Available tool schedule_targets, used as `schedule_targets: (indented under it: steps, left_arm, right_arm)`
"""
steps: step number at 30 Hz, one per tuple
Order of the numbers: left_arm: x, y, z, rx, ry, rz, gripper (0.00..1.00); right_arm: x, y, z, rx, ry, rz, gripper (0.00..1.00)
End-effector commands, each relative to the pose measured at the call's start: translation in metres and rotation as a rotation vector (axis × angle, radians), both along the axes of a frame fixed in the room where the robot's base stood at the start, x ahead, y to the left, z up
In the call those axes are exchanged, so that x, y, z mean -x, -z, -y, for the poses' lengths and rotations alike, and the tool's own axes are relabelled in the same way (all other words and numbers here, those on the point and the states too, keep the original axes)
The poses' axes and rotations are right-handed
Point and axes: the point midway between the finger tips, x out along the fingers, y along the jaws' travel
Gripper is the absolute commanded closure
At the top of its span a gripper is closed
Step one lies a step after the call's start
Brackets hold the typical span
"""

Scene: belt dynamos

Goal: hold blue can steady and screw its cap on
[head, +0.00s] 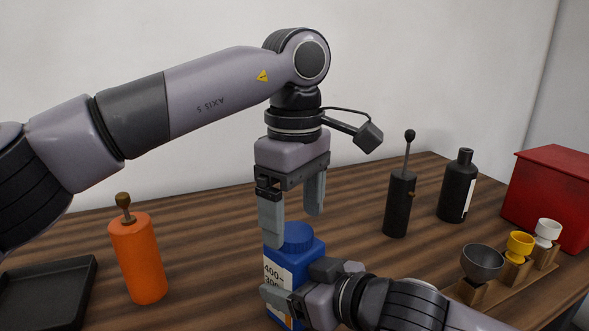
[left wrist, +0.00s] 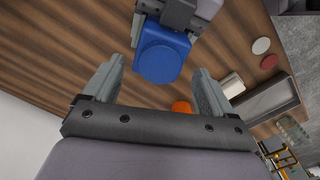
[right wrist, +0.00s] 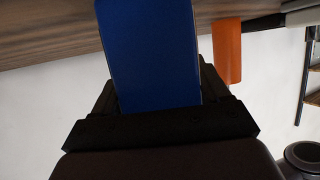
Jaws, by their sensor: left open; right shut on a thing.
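The blue can (head: 310,251) stands upright on the wooden table in the head view, with a pale printed label on its front. A round blue cap (head: 298,234) sits on top of it; how tightly cannot be told. My right gripper (head: 297,284) is shut on the can's body from the right side, and the can fills its jaws in the right wrist view (right wrist: 152,55). My left gripper (head: 292,220) points down just above the cap, open and empty. In the left wrist view the cap (left wrist: 159,62) lies beyond the open fingers, apart from them.
An orange cylinder (head: 138,258) with a knob stands left, beside a black tray (head: 80,272). A black grinder (head: 400,204) and black bottle (head: 457,187) stand behind right. A red box (head: 548,192) and a wooden rack with cups (head: 483,262) are at right.

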Motion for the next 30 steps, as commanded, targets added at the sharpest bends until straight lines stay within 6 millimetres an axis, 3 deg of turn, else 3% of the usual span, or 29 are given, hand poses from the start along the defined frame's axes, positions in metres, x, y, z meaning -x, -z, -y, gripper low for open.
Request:
schedule_targets:
  steps: [6, 12, 21, 30]
  left_arm:
    - [0.0, -0.049, 0.001, 0.002, -0.002, 0.004, 0.14]
    - [0.0, -0.08, 0.001, 0.001, 0.0, 0.001, 0.14]
    - [0.0, -0.1, 0.0, 0.001, 0.001, 0.0, 0.14]
    - [0.0, -0.101, 0.0, 0.001, 0.002, -0.001, 0.14]
  right_arm:
    - [0.0, 0.0, 0.0, 0.001, 0.0, -0.001, 1.0]
    - [0.0, 0.0, 0.0, 0.001, 0.0, -0.001, 1.0]
    - [0.0, 0.0, 0.0, 0.001, 0.0, -0.001, 1.0]
    - [0.0, 0.0, 0.0, 0.001, 0.0, -0.001, 1.0]
